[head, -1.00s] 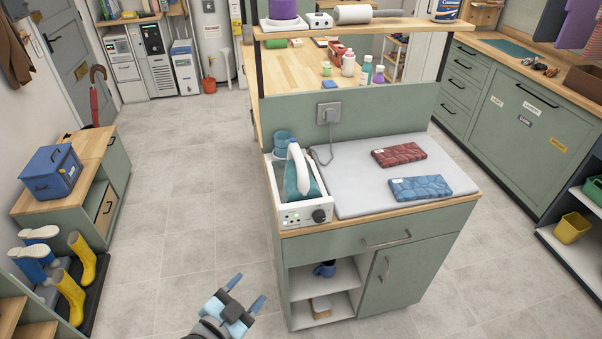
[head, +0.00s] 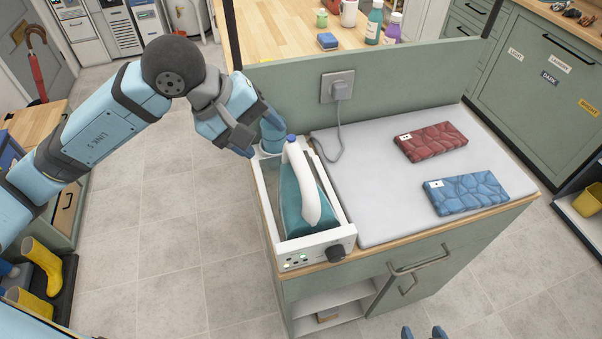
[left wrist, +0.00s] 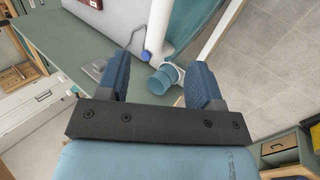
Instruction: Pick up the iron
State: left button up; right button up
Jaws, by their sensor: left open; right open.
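The iron (head: 312,188), with a white arched handle and teal body, rests in a white tray-like station (head: 345,232) at the counter's left end. Its handle (left wrist: 160,20) also shows in the left wrist view. My left gripper (head: 262,132) is open and empty at the far end of the station, beside the blue tip of the iron's handle. A small blue cup (head: 272,134) stands there; in the left wrist view the cup (left wrist: 163,79) appears between my fingers, but I cannot tell how near. My right gripper (head: 424,332) is open at the bottom edge, mostly out of frame.
A grey ironing pad (head: 365,205) bears a folded red towel (head: 432,142) and a folded blue towel (head: 467,193). A grey cord runs to a wall plug (head: 341,90) on the green back panel (head: 290,85).

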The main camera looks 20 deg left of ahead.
aim_at(294, 155)
pick_arm(q)
jog(key=x, duration=0.4)
jog(key=p+x, duration=0.1)
jog(key=x, duration=0.2)
jog(key=shift+w+a, duration=0.3)
jog(key=shift+w, duration=0.05)
jog(key=shift+w+d+f, duration=0.25)
jog(key=shift+f, duration=0.3)
jog(key=x, duration=0.2)
jog(key=p+x, duration=0.1)
jog(key=x, duration=0.2)
jog(key=shift+w, duration=0.25)
grip_shut()
jog(key=shift+r, duration=0.1)
